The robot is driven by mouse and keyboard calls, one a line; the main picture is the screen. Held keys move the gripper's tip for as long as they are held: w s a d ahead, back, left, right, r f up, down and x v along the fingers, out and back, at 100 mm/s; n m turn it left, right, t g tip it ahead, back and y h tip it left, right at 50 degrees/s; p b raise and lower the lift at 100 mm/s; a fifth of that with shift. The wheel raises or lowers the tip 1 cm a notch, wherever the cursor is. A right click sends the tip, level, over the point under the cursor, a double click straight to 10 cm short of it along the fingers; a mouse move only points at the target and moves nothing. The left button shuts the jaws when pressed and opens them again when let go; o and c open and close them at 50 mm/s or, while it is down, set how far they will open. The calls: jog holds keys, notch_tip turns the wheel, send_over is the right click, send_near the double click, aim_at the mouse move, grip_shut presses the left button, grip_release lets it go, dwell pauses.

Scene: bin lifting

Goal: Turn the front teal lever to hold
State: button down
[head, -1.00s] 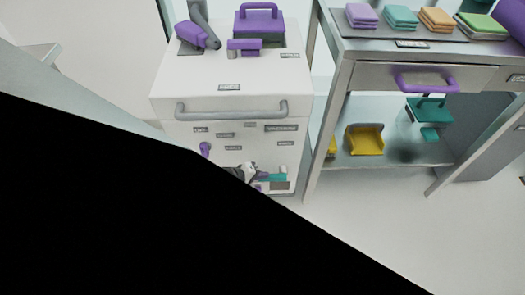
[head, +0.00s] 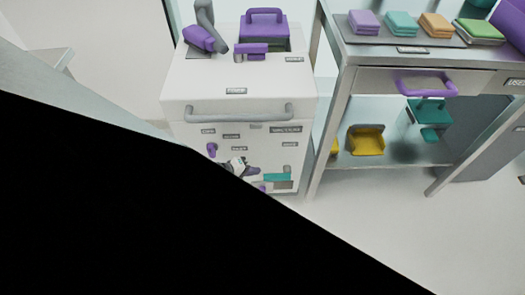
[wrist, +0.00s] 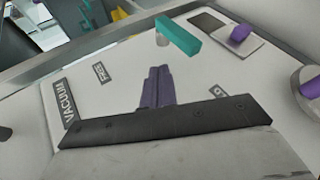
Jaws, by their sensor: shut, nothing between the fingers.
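The teal lever (head: 277,177) sits low on the front of the white cart. Its bar lies roughly level, reaching left from a grey pivot in the head view. In the head view my gripper (head: 252,171) is left of the lever. A FREE label (wrist: 99,72) is readable; another label (wrist: 217,91) is partly hidden by my gripper.
A purple knob (head: 211,150) and a grey bar handle (head: 240,113) are on the cart front (head: 180,110). A VACUUM label (wrist: 66,105) is near the panel edge. A metal table (head: 330,120) stands close on the right. Black covers the head view's lower left.

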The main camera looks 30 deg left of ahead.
jog(key=shift+v, duration=1.95)
jog(key=shift+f, duration=0.1)
